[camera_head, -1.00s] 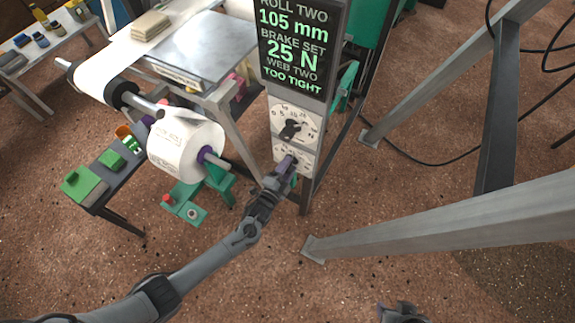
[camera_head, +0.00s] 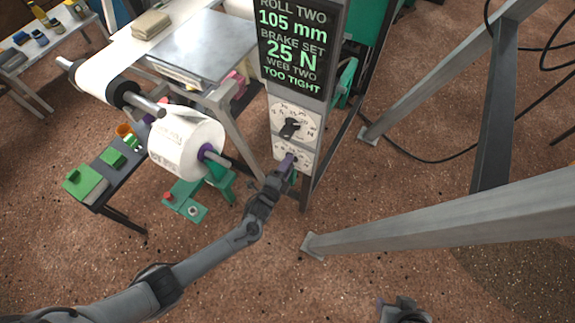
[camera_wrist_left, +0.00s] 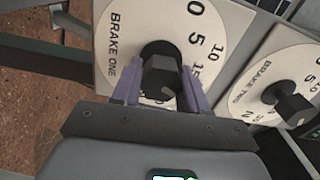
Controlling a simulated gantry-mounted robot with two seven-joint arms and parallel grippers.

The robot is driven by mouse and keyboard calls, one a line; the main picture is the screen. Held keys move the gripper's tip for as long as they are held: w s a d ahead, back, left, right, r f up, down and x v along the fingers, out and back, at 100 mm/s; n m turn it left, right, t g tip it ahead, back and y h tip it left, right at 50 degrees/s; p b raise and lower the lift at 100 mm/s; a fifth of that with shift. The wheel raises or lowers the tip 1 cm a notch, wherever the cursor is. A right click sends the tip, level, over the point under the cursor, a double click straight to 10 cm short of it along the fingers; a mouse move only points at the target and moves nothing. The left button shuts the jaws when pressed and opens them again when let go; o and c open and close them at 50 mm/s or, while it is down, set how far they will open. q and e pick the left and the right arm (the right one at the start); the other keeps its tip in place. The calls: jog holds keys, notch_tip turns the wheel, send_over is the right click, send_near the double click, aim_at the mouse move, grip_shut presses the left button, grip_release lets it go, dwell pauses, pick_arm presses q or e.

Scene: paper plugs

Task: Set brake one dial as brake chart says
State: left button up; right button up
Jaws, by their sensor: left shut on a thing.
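The brake one dial (camera_wrist_left: 125,30) fills the middle of the left wrist view, a white plate with a black knob (camera_wrist_left: 160,78). My left gripper (camera_wrist_left: 156,88) has its purple fingers on both sides of this knob and is shut on it. In the head view my left gripper (camera_head: 286,162) covers much of this lower dial (camera_head: 305,156). The brake two dial (camera_wrist_left: 268,72) is beside it; it shows above in the head view (camera_head: 303,115). My right gripper (camera_head: 402,312) is cut off at the bottom edge. I cannot make out a brake chart.
A screen (camera_head: 291,45) above the dials reads roll two 105 mm, brake set 25 N, web two too tight. A white paper roll (camera_head: 185,147) hangs to the left. Grey metal beams (camera_head: 450,218) stand at right. Open floor lies below the dials.

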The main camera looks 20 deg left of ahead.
pick_arm(q)
jog(key=o, duration=1)
jog(key=shift+c, duration=0.2)
jog(key=s+a+p, duration=0.1)
jog(key=s+p, duration=0.2)
jog(key=s, duration=0.7)
jog(key=shift+s+a+p, duration=0.25)
jog(key=shift+s+p, duration=0.1)
jog(key=shift+p, duration=0.05)
